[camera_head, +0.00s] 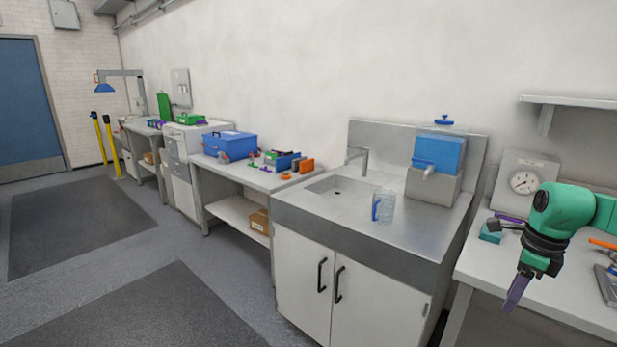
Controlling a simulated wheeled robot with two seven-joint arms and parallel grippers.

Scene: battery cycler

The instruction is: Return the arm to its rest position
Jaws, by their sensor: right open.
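My right gripper (516,292) hangs at the right in the head view, on a green and black arm that comes in from the right edge. Its purple-grey fingers point down, in front of the right bench's front edge. The jaws are open, and I see nothing held between them. My left gripper and left arm are not in view.
The right bench (472,262) holds a dial gauge box (522,184) and a small teal box (490,234). A steel sink unit (430,232) bears a clear jug (383,206) and a blue-topped dispenser (436,170). Free floor with dark mats (150,315) lies left.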

